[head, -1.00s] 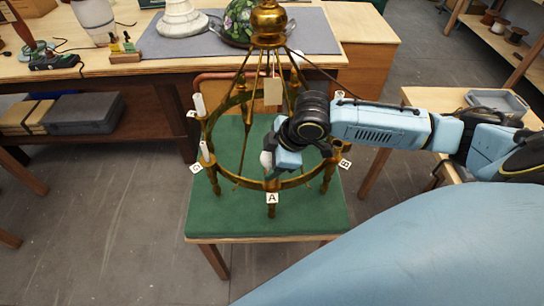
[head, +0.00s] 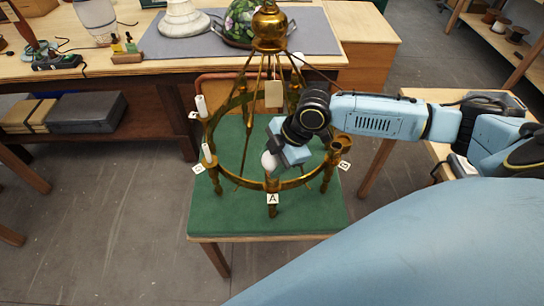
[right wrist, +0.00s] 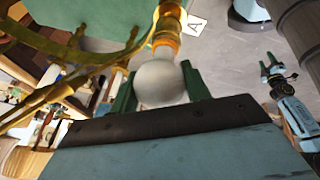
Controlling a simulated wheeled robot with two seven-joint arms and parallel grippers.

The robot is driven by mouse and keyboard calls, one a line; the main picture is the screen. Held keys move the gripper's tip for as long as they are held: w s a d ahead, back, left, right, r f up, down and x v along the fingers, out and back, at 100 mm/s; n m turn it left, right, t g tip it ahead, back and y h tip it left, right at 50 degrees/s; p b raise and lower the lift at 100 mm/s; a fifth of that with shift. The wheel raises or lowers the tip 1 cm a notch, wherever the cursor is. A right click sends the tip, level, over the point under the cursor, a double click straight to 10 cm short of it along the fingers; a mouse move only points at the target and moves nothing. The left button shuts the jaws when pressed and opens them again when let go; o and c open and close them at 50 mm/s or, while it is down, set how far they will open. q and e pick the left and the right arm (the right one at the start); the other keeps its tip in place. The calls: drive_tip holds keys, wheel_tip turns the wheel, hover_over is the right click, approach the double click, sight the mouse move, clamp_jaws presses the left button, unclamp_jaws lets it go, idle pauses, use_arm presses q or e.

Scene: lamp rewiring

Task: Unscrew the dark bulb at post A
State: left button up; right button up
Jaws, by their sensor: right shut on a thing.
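The bulb at post A (head: 268,161) is a pale grey-white globe, above the brass cup of post A (head: 272,185) at the front of the ring. The white label A (head: 272,198) hangs below. My right gripper (right wrist: 159,88) is shut on the bulb, with one green finger on each side of the globe. In the right wrist view, the bulb (right wrist: 161,84) meets the brass cup (right wrist: 168,35); how deep it sits I cannot tell. My left gripper (right wrist: 268,62) shows small at the right of that view, with its fingers apart and empty, away from the lamp.
The brass chandelier frame (head: 270,28) stands on a green-topped stool (head: 215,215). Slanting rods and a hanging tan tag (head: 273,93) are close to my right wrist. A workbench (head: 120,72) is behind.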

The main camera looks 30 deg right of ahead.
drive_tip(key=n+g, duration=0.1)
drive_tip(key=n, duration=0.2)
drive_tip(key=shift+y, duration=0.3)
drive_tip(key=n+g+b, duration=0.1)
drive_tip(key=n, duration=0.2)
drive_tip(key=n+g+b, duration=0.1)
drive_tip(key=n+g, duration=0.1)
drive_tip(key=n, duration=0.1)
drive_tip(key=shift+f+b, duration=0.1)
drive_tip(key=shift+b, duration=0.2)
drive_tip(key=shift+n+g, duration=0.4)
drive_tip(key=shift+n, duration=0.7)
